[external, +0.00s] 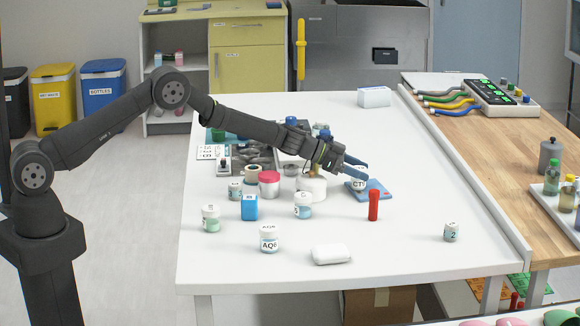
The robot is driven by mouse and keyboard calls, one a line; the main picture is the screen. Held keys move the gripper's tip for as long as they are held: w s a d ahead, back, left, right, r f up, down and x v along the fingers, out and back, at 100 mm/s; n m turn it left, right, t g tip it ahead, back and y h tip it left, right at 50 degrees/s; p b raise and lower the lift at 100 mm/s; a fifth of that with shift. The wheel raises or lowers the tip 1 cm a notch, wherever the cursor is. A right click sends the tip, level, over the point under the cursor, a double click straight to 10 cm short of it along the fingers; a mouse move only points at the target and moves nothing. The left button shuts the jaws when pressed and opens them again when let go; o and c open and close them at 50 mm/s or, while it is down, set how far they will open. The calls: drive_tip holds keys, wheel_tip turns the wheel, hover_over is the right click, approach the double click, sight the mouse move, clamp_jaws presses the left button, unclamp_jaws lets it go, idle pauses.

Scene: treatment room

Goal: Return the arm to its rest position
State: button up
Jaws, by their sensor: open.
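My gripper (357,169) is open, its blue fingers spread above the white table (420,210), near the middle. A white container labelled CTV (360,184) stands on a blue pad (376,191) just below and behind the fingers. Whether the fingers touch the container or stand apart from it, I cannot tell. The arm stretches from the left over the table, its elbow raised and its forearm sloping down to the right.
Close below the forearm are a red-lidded jar (269,185), a blue box (249,208) and several labelled jars. The table's right part is mostly clear.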

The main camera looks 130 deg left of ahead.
wheel_tip(320, 180, up, 5)
drive_tip(key=shift+f, duration=0.2)
drive_tip(key=w+d+r, duration=0.5)
drive_tip(key=d+r, duration=0.2)
drive_tip(key=d, duration=0.3)
drive_tip(key=w+d, duration=0.3)
drive_tip(key=d, duration=0.8)
drive_tip(key=w+d, duration=0.4)
drive_tip(key=d, duration=0.7)
drive_tip(key=shift+d+f, duration=0.25)
drive_tip(key=shift+f, duration=0.15)
